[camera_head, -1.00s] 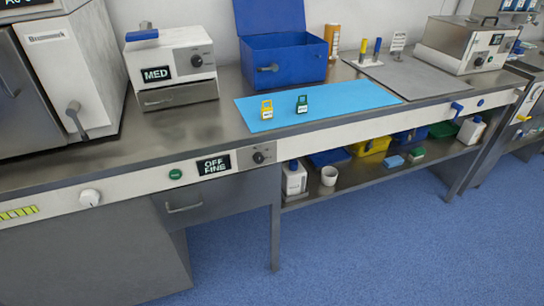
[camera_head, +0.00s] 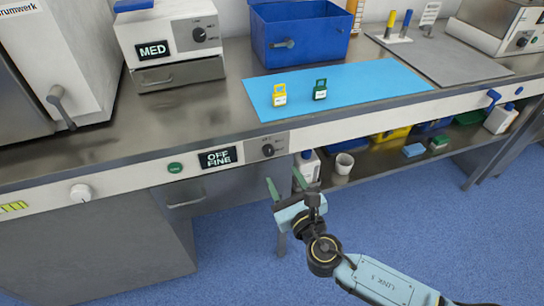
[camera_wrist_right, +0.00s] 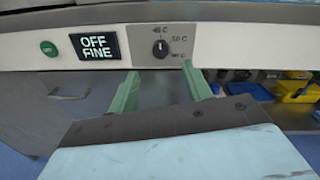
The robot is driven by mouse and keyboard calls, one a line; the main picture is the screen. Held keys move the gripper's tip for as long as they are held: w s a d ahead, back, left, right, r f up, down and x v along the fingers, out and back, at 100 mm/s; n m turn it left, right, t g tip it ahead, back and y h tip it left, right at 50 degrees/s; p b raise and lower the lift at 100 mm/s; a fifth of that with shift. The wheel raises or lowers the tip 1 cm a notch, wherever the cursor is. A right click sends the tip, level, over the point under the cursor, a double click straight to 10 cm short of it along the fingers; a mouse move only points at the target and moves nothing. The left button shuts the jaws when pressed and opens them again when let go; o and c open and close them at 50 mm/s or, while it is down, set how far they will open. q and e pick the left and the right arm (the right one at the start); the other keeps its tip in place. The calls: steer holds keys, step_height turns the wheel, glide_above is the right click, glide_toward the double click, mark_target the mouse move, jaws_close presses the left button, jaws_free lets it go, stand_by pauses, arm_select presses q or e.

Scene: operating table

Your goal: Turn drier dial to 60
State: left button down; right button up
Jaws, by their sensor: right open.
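The drier dial (camera_head: 268,150) is a small dark knob on a grey plate in the bench's front rail. It also shows in the right wrist view (camera_wrist_right: 160,48), with temperature labels above and to its right; the lowest label is hard to read. Its pointer seems to face up, near the top label. A black display (camera_head: 218,158) left of it reads "OFF FINE". My right gripper (camera_head: 285,183) is open and empty, below the dial and apart from it. In the right wrist view its green fingers (camera_wrist_right: 160,85) stand either side below the dial. My left gripper is out of view.
A drawer handle (camera_head: 185,203) is below the display. A white cup (camera_head: 344,163) and bottle stand on the lower shelf. A blue mat (camera_head: 350,84) lies above.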

mark_target(270, 153)
steer(key=b+x, duration=0.1)
steer(key=x, duration=0.6)
steer(key=shift+w+a+f+b, duration=0.1)
steer(key=shift+w+a+b, duration=0.05)
steer(key=shift+w+b, duration=0.2)
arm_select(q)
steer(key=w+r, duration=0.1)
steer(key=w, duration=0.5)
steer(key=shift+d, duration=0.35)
arm_select(e)
steer(key=shift+w+a, duration=0.15)
steer(key=shift+w, duration=0.35)
steer(key=c, duration=1)
